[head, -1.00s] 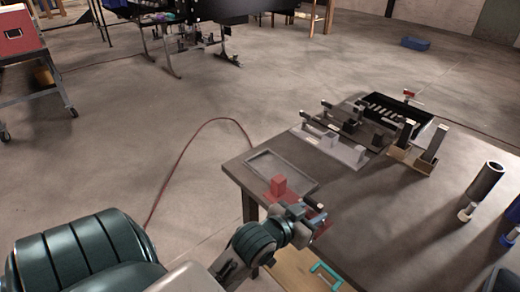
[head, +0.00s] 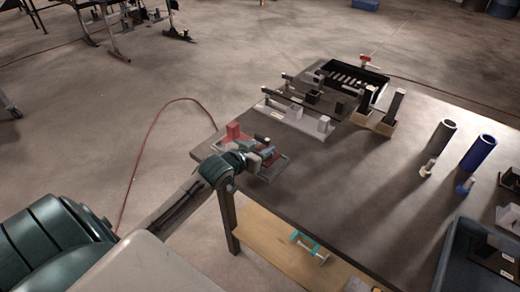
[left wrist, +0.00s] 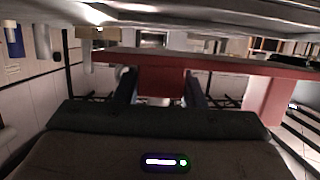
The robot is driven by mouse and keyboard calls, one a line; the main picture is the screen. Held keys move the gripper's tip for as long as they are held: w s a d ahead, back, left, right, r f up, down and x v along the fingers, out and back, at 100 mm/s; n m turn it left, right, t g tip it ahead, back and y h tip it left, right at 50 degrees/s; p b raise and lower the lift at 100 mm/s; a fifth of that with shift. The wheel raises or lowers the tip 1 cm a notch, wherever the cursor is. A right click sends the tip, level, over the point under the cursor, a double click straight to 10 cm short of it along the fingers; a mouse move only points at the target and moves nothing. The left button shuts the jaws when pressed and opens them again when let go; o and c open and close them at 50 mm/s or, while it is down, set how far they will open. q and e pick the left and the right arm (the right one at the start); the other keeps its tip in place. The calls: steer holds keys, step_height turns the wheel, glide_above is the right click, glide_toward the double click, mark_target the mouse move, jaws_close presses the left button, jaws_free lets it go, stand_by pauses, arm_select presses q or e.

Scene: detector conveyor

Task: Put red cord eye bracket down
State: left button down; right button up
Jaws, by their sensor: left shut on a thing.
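The red cord eye bracket (head: 233,131) has a flat base with an upright block at one end. It is in my left gripper (head: 262,150), over the grey rectangular frame (head: 277,171) at the table's near left corner. The gripper and bracket hide much of that frame. In the left wrist view the red bracket (left wrist: 225,68) runs across the picture, its block hanging at the right. The fingers of my left gripper (left wrist: 160,88) are shut on a red part of it. I cannot tell whether the bracket touches the frame. My right gripper is not in view.
Grey and black brackets (head: 295,113) lie behind the frame, near a black slotted box (head: 352,75). A grey cylinder (head: 441,136) and a blue cylinder (head: 478,152) stand to the right. A blue bin (head: 455,255) is at lower right. The middle of the table (head: 350,175) is clear.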

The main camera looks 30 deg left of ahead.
arm_select(q)
steer(key=shift+w+a, duration=0.6)
steer(key=shift+w, duration=0.05)
steer(key=shift+f+p, duration=0.35)
steer(key=shift+f, duration=1.55)
steer(key=c, duration=0.9)
jaws_free()
steer(key=shift+s+r, duration=0.1)
steer(key=shift+r, duration=0.05)
steer(key=shift+s, duration=0.35)
steer(key=p+v, duration=0.1)
steer(key=v, duration=1)
steer(key=shift+s+r, duration=0.1)
steer(key=shift+r, duration=0.05)
